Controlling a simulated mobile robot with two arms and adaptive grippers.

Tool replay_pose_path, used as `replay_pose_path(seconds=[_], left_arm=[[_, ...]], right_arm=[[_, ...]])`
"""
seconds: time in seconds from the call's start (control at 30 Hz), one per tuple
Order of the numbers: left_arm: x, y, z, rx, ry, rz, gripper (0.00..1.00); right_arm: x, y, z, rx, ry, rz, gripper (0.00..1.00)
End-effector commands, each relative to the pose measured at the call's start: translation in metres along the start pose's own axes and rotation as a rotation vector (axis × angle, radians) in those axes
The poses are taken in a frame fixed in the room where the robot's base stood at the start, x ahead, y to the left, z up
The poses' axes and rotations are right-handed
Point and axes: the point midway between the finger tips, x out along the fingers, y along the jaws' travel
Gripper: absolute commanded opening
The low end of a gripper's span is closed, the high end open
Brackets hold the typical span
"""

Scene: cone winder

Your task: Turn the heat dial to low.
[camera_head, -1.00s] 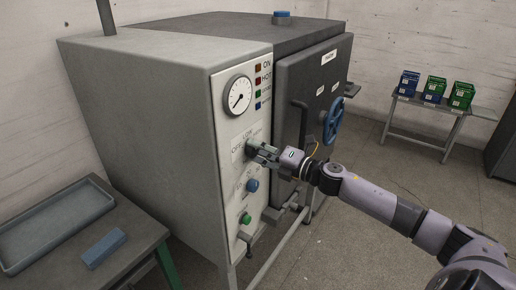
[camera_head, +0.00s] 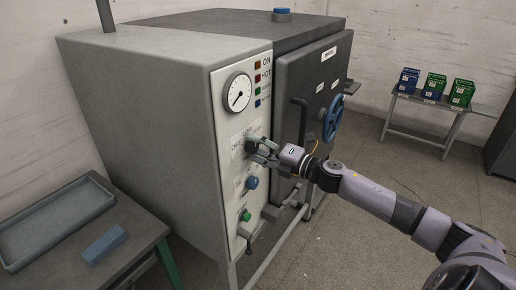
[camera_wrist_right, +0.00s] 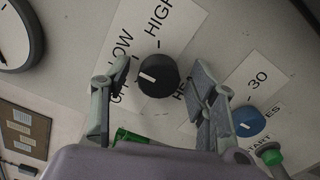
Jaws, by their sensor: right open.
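The heat dial (camera_wrist_right: 158,76) is a round black knob with a white pointer mark, on the pale front panel (camera_head: 232,185). In the right wrist view the mark points left, between the LOW and OFF labels; I cannot tell which is nearer. HIGH is printed above and the HEAT label is partly covered. My right gripper (camera_head: 254,147) is open at the panel, its fingers on either side of the dial. I cannot tell whether either finger touches it. In the head view the gripper hides the dial. My left gripper is not in view.
Below the dial are a blue knob (camera_head: 251,183) and a green button (camera_head: 246,216). A gauge (camera_head: 238,92) sits above. To the right are a dark door (camera_head: 310,75) and a blue handwheel (camera_head: 333,118). A table with a tray (camera_head: 50,221) stands at left.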

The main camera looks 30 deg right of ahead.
Motion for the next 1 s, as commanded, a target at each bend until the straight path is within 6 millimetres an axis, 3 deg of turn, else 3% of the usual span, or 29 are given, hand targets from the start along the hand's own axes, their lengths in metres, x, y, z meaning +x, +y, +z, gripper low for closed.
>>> replay_pose_path(seconds=[0.43, 1.0], left_arm=[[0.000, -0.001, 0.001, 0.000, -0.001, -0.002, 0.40], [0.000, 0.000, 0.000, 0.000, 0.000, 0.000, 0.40]], right_arm=[[-0.011, -0.002, -0.001, 0.002, 0.001, -0.002, 0.54], [-0.082, -0.002, -0.001, 0.004, 0.000, -0.003, 0.54]])
